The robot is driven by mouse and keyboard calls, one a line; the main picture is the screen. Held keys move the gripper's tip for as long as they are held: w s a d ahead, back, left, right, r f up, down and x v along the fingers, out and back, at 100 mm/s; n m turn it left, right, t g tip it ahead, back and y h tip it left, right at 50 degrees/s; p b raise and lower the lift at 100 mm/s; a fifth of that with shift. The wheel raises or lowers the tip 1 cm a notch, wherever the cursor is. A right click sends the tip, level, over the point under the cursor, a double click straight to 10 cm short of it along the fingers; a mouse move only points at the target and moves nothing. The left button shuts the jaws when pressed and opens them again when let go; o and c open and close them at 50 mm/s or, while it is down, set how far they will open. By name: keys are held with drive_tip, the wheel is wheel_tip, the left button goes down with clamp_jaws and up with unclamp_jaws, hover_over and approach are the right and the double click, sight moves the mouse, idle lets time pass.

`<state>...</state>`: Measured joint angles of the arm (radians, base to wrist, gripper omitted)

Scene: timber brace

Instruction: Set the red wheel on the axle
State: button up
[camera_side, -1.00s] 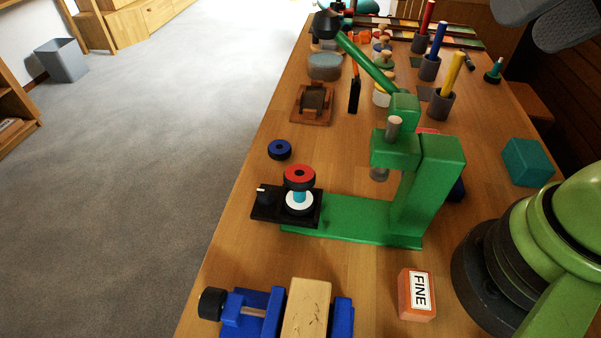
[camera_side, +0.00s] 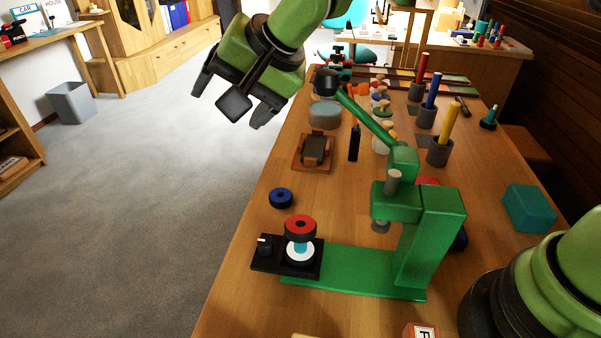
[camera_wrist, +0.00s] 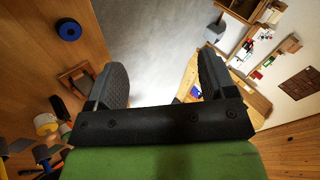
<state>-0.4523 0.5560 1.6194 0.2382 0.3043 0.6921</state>
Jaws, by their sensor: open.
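The red wheel (camera_side: 300,226), with a black tyre, is at the upper end of the light-blue axle (camera_side: 299,247), on the black fixture (camera_side: 266,263) at the end of the green press. A short stretch of axle shows between the wheel and a white disc (camera_side: 300,256) below it. Whether the axle passes through the wheel is hard to tell. My gripper (camera_side: 234,105) is open and empty, high at the upper left, well apart from the wheel. In the wrist view its two fingers (camera_wrist: 158,85) are spread wide, with nothing between them.
A blue wheel (camera_side: 281,197) lies on the table behind the fixture; it also shows in the wrist view (camera_wrist: 69,29). The green press (camera_side: 430,238) with its long lever stands to the right.

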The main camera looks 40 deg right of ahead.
wheel_tip(320, 180, down, 6)
drive_tip(key=s+a+f+g, duration=0.1)
drive_tip(key=a+g, duration=0.1)
drive_tip(key=g+h, duration=0.4)
drive_tip(key=g, duration=0.1)
hover_over(301, 219)
drive_tip(key=shift+w+a+f+m, duration=0.1)
drive_tip(key=shift+a+f+m, duration=0.05)
drive_tip(key=shift+f, duration=0.35)
drive_tip(key=shift+a+f+m, duration=0.15)
drive_tip(key=shift+f, duration=0.3)
drive_tip(key=shift+d+f, duration=0.1)
drive_tip(key=shift+f, duration=0.15)
drive_tip(key=f, duration=0.7)
drive_tip(key=shift+s, duration=0.35)
drive_tip(key=shift+r, duration=0.1)
drive_tip(key=c, duration=1.1)
drive_tip(key=shift+o, duration=0.2)
